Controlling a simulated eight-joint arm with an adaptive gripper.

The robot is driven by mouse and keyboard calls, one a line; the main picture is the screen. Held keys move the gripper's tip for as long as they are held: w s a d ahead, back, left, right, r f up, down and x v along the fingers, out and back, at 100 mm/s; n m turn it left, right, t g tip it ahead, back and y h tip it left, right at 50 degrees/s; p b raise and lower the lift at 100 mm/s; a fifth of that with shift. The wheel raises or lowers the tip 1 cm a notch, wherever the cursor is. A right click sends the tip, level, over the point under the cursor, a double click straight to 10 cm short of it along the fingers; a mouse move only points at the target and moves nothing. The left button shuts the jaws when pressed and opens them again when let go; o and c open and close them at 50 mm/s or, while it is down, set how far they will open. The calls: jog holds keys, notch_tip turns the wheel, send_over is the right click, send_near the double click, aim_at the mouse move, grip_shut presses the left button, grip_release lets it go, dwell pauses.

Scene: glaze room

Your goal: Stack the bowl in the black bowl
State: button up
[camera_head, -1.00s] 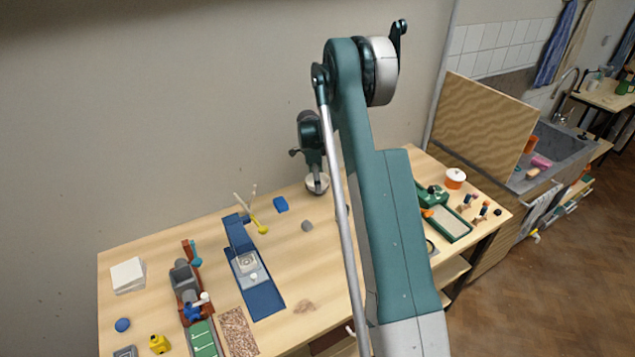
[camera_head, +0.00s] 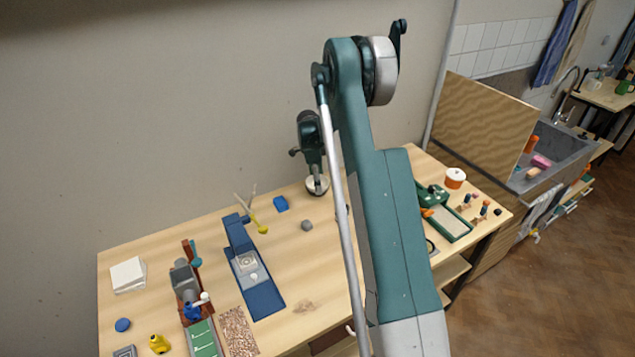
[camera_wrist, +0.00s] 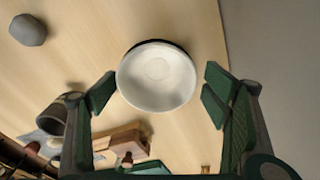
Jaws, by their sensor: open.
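A white bowl (camera_wrist: 157,77) lies between my fingers in the wrist view, seen from above, its inside empty. A dark crescent, which looks like the rim of the black bowl (camera_wrist: 172,43), shows along its far edge; the rest of that dark thing is hidden beneath the white bowl. In the head view the white bowl (camera_head: 317,184) is small, near the back of the table, with a dark edge around it. My gripper (camera_wrist: 156,93) is open, one finger on each side of the white bowl with gaps visible. In the head view my gripper (camera_head: 314,168) points down just above it.
A blue stand (camera_head: 255,285) is nearer the front. A dark grey cup (camera_wrist: 52,118) shows at left in the wrist view. The wall is close behind.

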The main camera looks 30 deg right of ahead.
notch_tip(320, 180, up, 13)
jog(key=a, duration=0.1)
jog(key=shift+w+a+f+b, duration=0.2)
jog(key=shift+w+b, duration=0.1)
dwell(0.6)
jog(key=shift+r, duration=0.1)
jog(key=s+a+r+n+t, duration=0.4)
jog(key=s+a+r+n, duration=0.7)
jog(key=s+a+r, duration=1)
jog(key=s+a+n+t, duration=0.1)
jog(key=s+a+n, duration=0.2)
jog(key=s, duration=0.6)
jog(key=s+a+f+n+t, duration=0.1)
jog(key=s+a+n, duration=0.2)
jog(key=s, duration=0.7)
jog(key=s+a+n+t+y, duration=0.1)
jog(key=s+a+n, duration=0.2)
jog(key=s+n, duration=0.3)
jog(key=s, duration=0.3)
jog(key=shift+s+a+f+t, duration=0.25)
jog(key=shift+s+a+t, duration=0.1)
jog(key=shift+s+t, duration=0.05)
